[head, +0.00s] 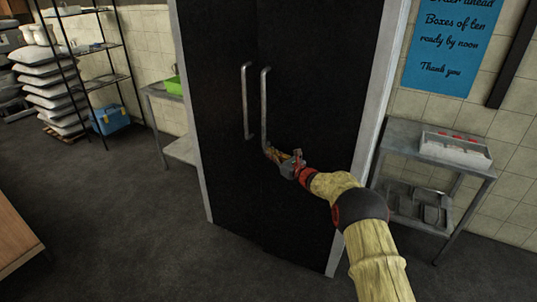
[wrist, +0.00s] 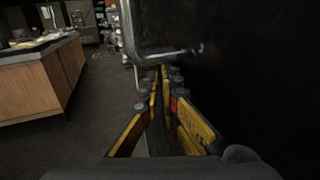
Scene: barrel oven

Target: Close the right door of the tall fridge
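The tall fridge has two dark doors in a pale metal frame. The left door (head: 222,110) and the right door (head: 315,80) look flush or nearly so in the head view; I cannot tell whether a small gap remains. Each door has a vertical bar handle near the middle seam, the left one (head: 247,100) and the right one (head: 264,105). My gripper (head: 272,153) is at the lower end of the right handle, in front of the right door. In the wrist view its fingers (wrist: 161,75) are together, just below the handle's bend (wrist: 165,54). Contact with the handle is unclear.
A metal side table (head: 405,134) with a tray stands right of the fridge. A low table with a green bin (head: 173,86) and a shelf rack (head: 95,48) stand left. A wooden counter (head: 14,232) is at the lower left. The floor before the fridge is clear.

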